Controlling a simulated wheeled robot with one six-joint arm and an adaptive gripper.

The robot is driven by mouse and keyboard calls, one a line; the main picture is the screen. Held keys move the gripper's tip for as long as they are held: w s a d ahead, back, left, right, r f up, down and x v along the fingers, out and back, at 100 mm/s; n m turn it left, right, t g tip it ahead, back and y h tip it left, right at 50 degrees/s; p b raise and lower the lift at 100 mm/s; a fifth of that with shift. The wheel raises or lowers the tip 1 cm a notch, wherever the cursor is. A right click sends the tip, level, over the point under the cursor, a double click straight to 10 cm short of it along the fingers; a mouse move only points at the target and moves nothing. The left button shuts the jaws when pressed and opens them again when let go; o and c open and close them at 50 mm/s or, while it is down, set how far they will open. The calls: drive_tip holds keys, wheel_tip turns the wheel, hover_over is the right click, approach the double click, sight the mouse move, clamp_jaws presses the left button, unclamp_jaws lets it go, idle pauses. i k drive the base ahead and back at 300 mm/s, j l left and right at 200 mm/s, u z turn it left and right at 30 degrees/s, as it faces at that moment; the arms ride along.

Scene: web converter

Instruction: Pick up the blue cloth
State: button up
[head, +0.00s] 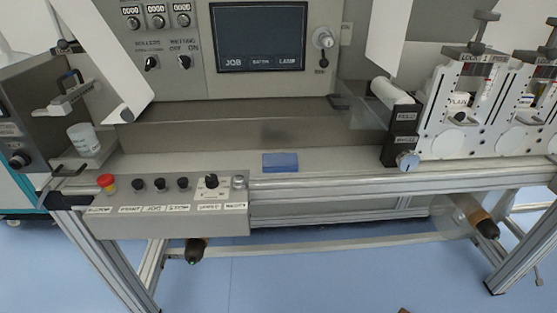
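The blue cloth (280,162) is a small flat folded rectangle. It lies on the grey shelf (340,165) of the machine, near the shelf's front edge, below the dark screen and right of the button panel. Nothing covers it. My gripper is not in view, so its place relative to the cloth and its state do not show.
A button panel (175,208) with a red knob (106,181) juts out at front left. A white cup (83,139) stands at the shelf's left end. A roller unit (405,130) bounds the right. The screen (261,37) is behind. The shelf around the cloth is clear.

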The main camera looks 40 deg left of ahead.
sight(287, 162)
drive_tip(key=u, duration=1.75)
